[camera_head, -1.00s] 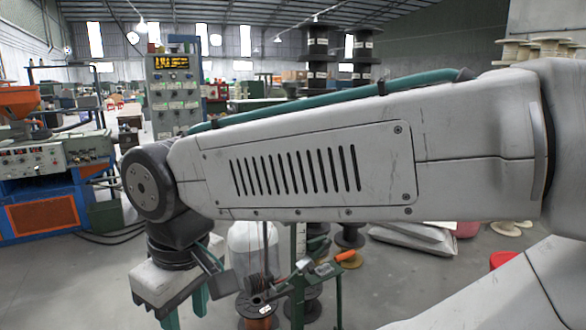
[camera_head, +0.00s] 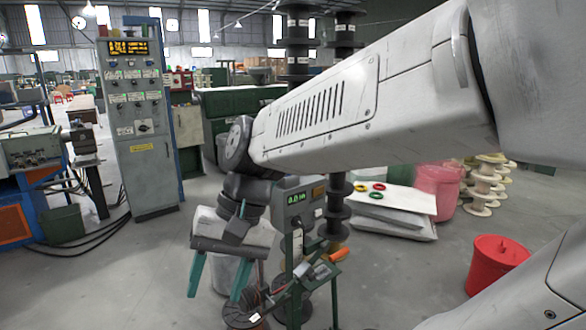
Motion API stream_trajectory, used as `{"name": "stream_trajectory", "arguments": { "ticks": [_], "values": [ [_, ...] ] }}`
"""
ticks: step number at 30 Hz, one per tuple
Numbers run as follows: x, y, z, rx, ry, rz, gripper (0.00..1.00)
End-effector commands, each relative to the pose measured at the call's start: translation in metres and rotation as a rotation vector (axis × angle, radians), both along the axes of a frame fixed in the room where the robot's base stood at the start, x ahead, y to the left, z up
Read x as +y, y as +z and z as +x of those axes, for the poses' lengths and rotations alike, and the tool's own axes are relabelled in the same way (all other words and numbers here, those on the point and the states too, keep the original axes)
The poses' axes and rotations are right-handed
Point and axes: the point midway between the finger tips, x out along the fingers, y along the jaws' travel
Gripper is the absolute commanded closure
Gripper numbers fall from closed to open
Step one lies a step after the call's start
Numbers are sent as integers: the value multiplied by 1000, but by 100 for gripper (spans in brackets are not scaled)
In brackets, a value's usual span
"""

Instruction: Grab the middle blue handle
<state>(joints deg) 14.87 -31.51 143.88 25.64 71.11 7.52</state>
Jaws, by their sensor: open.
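I cannot make out a blue handle in the head view. My gripper (camera_head: 214,292) hangs from the wrist left of centre, its two teal fingers spread apart and pointing down, with nothing held between them. Just to its right stands a green-framed machine with a small green-lit display box (camera_head: 299,205) and a bench part with an orange handle (camera_head: 338,255). A spool (camera_head: 238,314) is on the floor below and behind my gripper. My arm crosses the upper right and hides part of the background.
A grey control cabinet (camera_head: 150,165) with rows of knobs stands left. A blue and orange machine (camera_head: 25,200) is at the far left, with cables on the floor.

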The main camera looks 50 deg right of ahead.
Motion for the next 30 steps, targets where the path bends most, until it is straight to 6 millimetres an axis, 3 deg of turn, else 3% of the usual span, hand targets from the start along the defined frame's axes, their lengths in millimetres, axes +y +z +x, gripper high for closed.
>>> {"name": "stream_trajectory", "arguments": {
  "ticks": [5,8,10,12,15,19,21,24,30],
  "values": [
    [-35,12,82,86,-576,470,50],
    [-89,22,128,90,-899,746,50],
    [-142,27,152,74,-1113,941,50],
    [-201,29,165,42,-1310,1129,50],
    [-282,27,166,-23,-1538,1366,50],
    [-362,20,150,-110,-1727,1589,50],
    [-386,18,141,-143,-1781,1661,50],
    [-404,16,137,-169,-1818,1715,50],
    [-408,16,157,-173,-1823,1726,50]
  ]
}}
